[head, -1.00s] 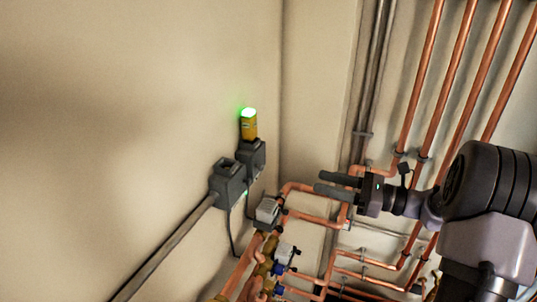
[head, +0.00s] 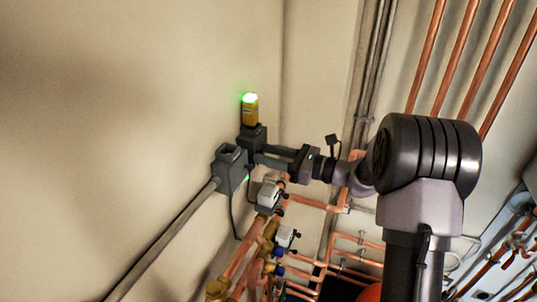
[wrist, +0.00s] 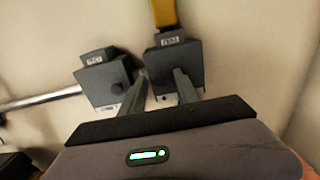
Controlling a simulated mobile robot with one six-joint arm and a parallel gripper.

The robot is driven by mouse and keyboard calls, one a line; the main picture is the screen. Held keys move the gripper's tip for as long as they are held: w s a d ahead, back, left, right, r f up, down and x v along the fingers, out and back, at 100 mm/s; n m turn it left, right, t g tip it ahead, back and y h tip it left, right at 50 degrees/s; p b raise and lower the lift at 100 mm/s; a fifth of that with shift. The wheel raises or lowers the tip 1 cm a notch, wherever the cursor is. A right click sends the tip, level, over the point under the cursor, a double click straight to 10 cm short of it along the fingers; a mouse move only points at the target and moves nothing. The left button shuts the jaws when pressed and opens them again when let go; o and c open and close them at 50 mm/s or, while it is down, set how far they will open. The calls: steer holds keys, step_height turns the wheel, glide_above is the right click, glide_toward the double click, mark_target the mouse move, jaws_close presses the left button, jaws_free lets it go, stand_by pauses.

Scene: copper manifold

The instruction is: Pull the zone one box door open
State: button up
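Two grey boxes with small labels are mounted on the wall. In the wrist view the left box (wrist: 105,78) shows a dark round knob, and the right box (wrist: 172,62) is below the yellow unit. The head view also shows the left box (head: 231,168) and the right box (head: 251,139). I cannot read the labels well enough to tell which is zone one. My gripper (wrist: 161,78) is open, its fingers apart in front of the right box's lower part; it also shows in the head view (head: 259,154). Contact is unclear, and any knob there is hidden.
A yellow unit (head: 250,110) with a lit green top stands above the right box. A grey conduit (head: 165,240) runs from the left box. Copper pipes and valves (head: 268,195) lie just below my gripper. The wall on the left is bare.

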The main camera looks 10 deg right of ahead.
jaws_close()
stand_by(1.3)
